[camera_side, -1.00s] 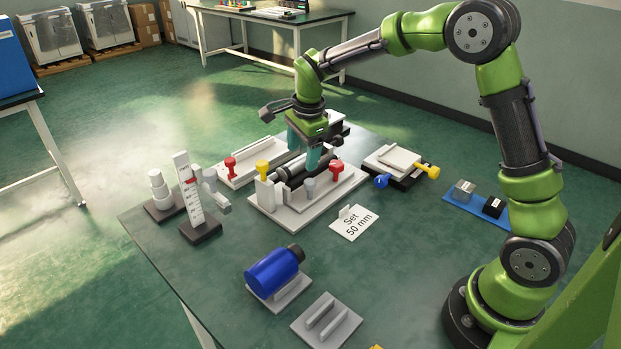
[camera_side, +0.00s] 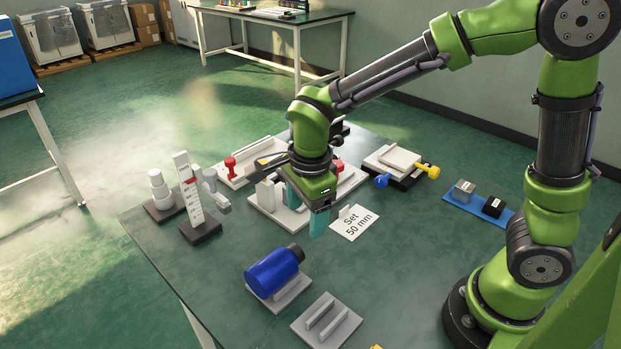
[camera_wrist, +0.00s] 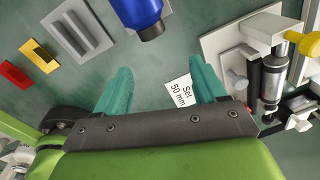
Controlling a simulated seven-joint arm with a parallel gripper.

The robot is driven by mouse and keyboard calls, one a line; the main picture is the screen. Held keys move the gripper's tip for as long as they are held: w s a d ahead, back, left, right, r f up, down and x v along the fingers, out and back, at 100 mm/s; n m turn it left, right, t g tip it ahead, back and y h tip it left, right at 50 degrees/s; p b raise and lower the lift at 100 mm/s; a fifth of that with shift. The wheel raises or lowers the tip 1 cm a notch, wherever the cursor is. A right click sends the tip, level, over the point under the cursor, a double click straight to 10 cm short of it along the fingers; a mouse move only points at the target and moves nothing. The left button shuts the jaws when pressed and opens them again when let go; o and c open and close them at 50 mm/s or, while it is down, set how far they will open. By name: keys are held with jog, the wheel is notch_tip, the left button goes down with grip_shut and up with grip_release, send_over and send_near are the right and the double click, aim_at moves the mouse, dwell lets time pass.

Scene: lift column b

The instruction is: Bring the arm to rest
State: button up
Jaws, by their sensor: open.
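My gripper (camera_side: 306,209) is open and empty, its two teal fingers apart and pointing down above the table (camera_side: 205,262). In the side view it hangs in front of the white fixture (camera_side: 272,213) and hides part of it. The "Set 50 mm" card (camera_wrist: 180,90) shows beside the right finger; in the side view the card (camera_side: 354,223) lies just right of my gripper.
A blue cylinder (camera_side: 272,272) lies on a cradle in front, near an empty slotted block (camera_side: 326,322). A height gauge (camera_side: 190,195) stands at left. Blue and yellow knobs (camera_side: 428,171) sit on a plate behind. A blue strip (camera_side: 476,203) carries small blocks.

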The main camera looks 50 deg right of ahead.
jog(key=s+a+r+n+y, duration=0.1)
jog(key=s+a+n, duration=0.1)
jog(key=s+n, duration=0.55)
jog(key=s+d+r+n+t+y, duration=0.1)
jog(key=s+d+r+n+t, duration=0.2)
jog(key=d+r+n+t, duration=0.3)
jog(key=d+r+n, duration=0.3)
jog(key=d+r, duration=0.1)
jog(key=d, duration=0.1)
jog(key=shift+r, duration=0.2)
